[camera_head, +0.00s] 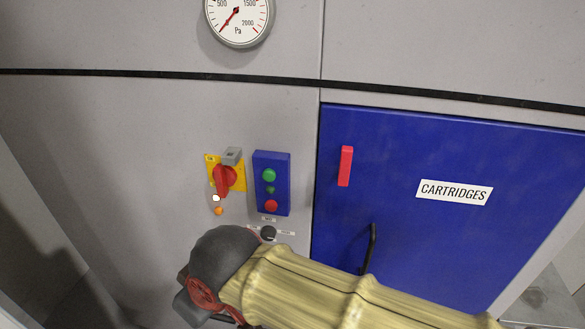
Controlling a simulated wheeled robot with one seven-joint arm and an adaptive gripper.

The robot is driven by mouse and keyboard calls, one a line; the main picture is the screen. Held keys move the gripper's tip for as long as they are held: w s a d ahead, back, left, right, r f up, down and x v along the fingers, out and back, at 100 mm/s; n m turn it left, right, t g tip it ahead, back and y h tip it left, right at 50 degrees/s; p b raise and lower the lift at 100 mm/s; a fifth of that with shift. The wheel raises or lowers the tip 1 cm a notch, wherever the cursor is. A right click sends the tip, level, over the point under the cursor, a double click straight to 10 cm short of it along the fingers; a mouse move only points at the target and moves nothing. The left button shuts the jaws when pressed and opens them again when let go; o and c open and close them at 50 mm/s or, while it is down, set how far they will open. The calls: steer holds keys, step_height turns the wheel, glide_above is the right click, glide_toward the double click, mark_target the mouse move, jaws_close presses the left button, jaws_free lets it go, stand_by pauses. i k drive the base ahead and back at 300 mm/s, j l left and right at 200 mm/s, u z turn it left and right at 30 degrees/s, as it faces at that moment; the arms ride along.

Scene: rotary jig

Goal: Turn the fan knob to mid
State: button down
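A small black knob (268,233) sits on the grey panel below the blue button box, with small pale label plates beside it. It is probably the fan knob. Its pointer direction and the label text are too small to read. My arm, in a yellow sleeve with a dark joint at its end, crosses the lower middle of the view. The dark joint lies just left of and below the knob in the picture and hides the panel there. My gripper's fingers do not show.
A red rotary switch (223,178) on a yellow plate and a blue button box (271,184) with green and red buttons are above the knob. A blue door (430,230) marked CARTRIDGES, with a red handle (345,166), is at right. A pressure gauge (238,18) is at top.

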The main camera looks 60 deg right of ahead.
mark_target(268, 233)
steer(key=k+l+z, duration=0.3)
steer(key=k+l, duration=0.25)
steer(key=k, duration=0.25)
steer(key=k+l+z, duration=0.25)
steer(key=k+l, duration=0.5)
steer(key=k+l+z, duration=0.3)
steer(key=k+l, duration=0.4)
steer(key=l, duration=0.15)
steer(key=i+j, duration=0.15)
steer(key=j, duration=0.25)
steer(key=i+j+z, duration=0.1)
steer(key=j, duration=0.3)
steer(key=i+j, duration=0.15)
steer(key=j, duration=0.25)
steer(key=i+j, duration=0.15)
steer(key=j, duration=0.3)
steer(key=i+j+z, duration=0.1)
steer(key=j, duration=0.3)
steer(key=i+j, duration=0.1)
steer(key=j, duration=0.3)
steer(key=i+j+z, duration=0.1)
steer(key=j, duration=0.35)
